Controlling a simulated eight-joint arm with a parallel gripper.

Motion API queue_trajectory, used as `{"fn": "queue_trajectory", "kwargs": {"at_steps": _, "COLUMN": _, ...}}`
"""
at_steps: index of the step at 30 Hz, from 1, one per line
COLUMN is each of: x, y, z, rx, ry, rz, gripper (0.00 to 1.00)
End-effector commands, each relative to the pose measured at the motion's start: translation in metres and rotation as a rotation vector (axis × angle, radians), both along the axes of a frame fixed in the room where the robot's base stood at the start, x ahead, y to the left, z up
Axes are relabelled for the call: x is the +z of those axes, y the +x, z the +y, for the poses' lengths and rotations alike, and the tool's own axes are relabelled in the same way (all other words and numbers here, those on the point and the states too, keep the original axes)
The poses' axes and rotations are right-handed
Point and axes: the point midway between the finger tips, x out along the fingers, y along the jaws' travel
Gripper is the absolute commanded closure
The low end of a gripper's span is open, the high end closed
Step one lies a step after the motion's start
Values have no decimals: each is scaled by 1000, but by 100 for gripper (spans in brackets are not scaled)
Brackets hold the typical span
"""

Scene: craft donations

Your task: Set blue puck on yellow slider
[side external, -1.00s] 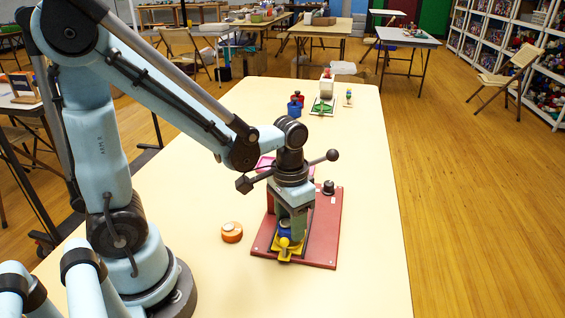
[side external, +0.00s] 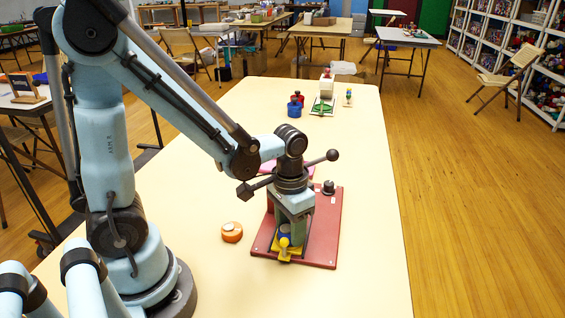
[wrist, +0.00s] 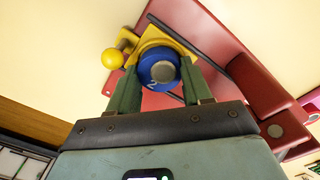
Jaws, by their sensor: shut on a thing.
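My gripper (side external: 290,226) points down over the near part of a red board, its green fingers closed on the sides of the blue puck (side external: 285,231). In the wrist view the blue puck (wrist: 156,70), with a grey disc on top, sits between the fingers (wrist: 160,88). The yellow slider (side external: 291,251) lies on the board directly below the puck. The slider also shows around the puck in the wrist view (wrist: 151,34), with its round yellow knob (wrist: 112,58) beside it. I cannot tell whether the puck touches the slider; its underside is hidden.
The red board (side external: 325,235) has dark rails beside the slider and a black-knobbed piece (side external: 328,188) near its far right. An orange puck (side external: 231,233) lies on the table to the left. Blue and red pieces (side external: 295,104) and a green-based piece (side external: 321,106) stand farther back.

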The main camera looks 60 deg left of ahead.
Motion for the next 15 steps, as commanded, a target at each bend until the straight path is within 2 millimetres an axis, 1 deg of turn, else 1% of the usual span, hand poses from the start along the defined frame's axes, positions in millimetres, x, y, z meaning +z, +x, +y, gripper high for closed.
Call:
{"fn": "queue_trajectory", "kwargs": {"at_steps": 1, "x": 0, "y": 0, "z": 0, "rx": 0, "ry": 0, "rz": 0, "gripper": 46}}
{"fn": "queue_trajectory", "kwargs": {"at_steps": 2, "x": 0, "y": 0, "z": 0, "rx": 0, "ry": 0, "rz": 0, "gripper": 42}}
{"fn": "queue_trajectory", "kwargs": {"at_steps": 3, "x": 0, "y": 0, "z": 0, "rx": 0, "ry": 0, "rz": 0, "gripper": 40}}
{"fn": "queue_trajectory", "kwargs": {"at_steps": 15, "x": 0, "y": 0, "z": 0, "rx": 0, "ry": 0, "rz": 0, "gripper": 40}}
